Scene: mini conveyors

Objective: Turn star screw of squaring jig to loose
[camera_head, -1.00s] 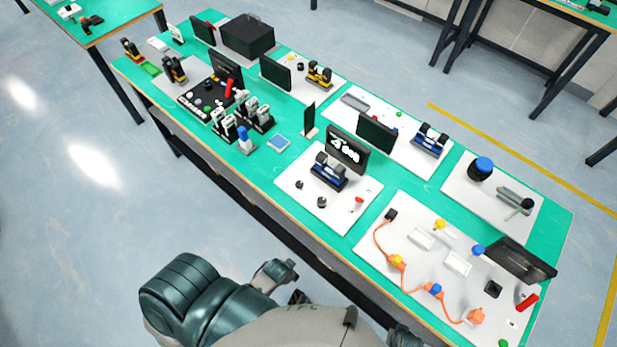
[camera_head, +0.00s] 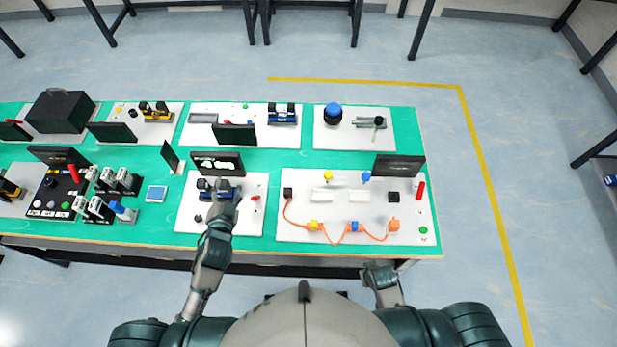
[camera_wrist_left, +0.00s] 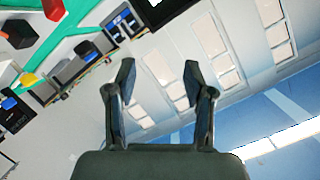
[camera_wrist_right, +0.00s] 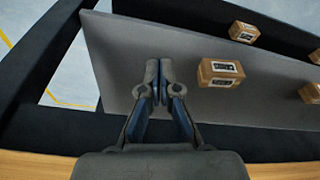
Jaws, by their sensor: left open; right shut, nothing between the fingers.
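On the white board at the back right of the table stand a grey-green metal fixture with a dark knob (camera_head: 370,122) and a dark cylinder with a blue round top (camera_head: 333,113). I cannot tell for sure which is the squaring jig or its star screw. My left gripper (camera_head: 226,190) is over the front middle board, by a blue and black device, well left of and nearer than that board. In the left wrist view its fingers (camera_wrist_left: 159,78) are apart and empty. My right gripper (camera_wrist_right: 158,75) is shut and empty, below the table edge in the right wrist view.
The front right board (camera_head: 285,231) carries an orange cable and white blocks. Small dark screens, one of them (camera_head: 398,166) at the right, stand between the rows. A grey shelf panel (camera_wrist_right: 120,50) with several cardboard boxes (camera_wrist_right: 220,72) is near my right gripper.

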